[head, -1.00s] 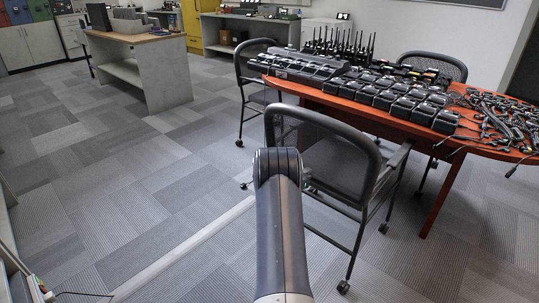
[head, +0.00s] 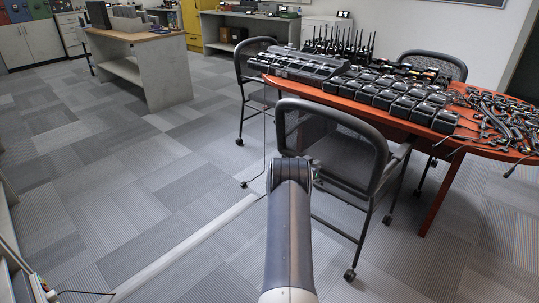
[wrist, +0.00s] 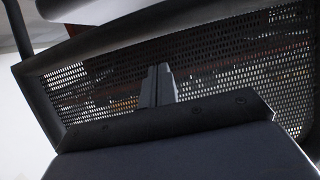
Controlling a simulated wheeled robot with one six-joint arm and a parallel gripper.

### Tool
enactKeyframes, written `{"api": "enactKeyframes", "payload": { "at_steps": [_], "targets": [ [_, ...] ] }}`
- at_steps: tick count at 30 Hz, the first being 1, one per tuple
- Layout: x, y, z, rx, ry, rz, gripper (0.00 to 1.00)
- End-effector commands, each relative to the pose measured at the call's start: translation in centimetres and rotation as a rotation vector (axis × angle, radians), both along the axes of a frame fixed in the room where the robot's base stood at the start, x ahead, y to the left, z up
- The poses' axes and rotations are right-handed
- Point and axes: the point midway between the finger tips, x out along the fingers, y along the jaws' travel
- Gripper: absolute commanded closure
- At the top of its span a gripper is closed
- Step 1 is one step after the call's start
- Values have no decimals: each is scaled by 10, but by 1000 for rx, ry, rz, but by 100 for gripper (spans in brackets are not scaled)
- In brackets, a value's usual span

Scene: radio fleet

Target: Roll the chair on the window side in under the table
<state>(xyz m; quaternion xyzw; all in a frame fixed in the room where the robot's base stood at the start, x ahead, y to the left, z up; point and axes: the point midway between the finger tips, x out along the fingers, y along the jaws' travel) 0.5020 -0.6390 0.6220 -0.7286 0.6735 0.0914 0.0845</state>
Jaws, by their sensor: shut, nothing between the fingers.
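A black chair with a mesh back (head: 376,150) stands at the near side of the red-brown table (head: 437,198). Its seat faces the table and its front part reaches toward the table edge. Its casters rest on the carpet. In the wrist view the mesh back (wrist: 95,85) fills much of the picture. My gripper (wrist: 158,72) is shut and empty, its fingers up against or just short of the mesh; I cannot tell if they touch. In the head view my arm hides the gripper. No window shows.
Two more mesh chairs stand at the table, one at its left end (head: 243,72) and one on the far side (head: 440,62). Radios, chargers and cables cover the tabletop. A grey workbench (head: 160,80) stands back left.

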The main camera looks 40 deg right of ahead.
Motion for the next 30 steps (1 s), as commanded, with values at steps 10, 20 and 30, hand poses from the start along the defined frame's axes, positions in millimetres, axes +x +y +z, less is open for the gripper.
{"api": "enactKeyframes", "payload": {
  "at_steps": [10, 20, 30],
  "targets": [
    [0, -14, 1, -1, -1, -2, 100],
    [3, -47, 0, -1, -2, -2, 100],
    [5, -70, 0, 0, -1, 0, 100]
  ]
}}
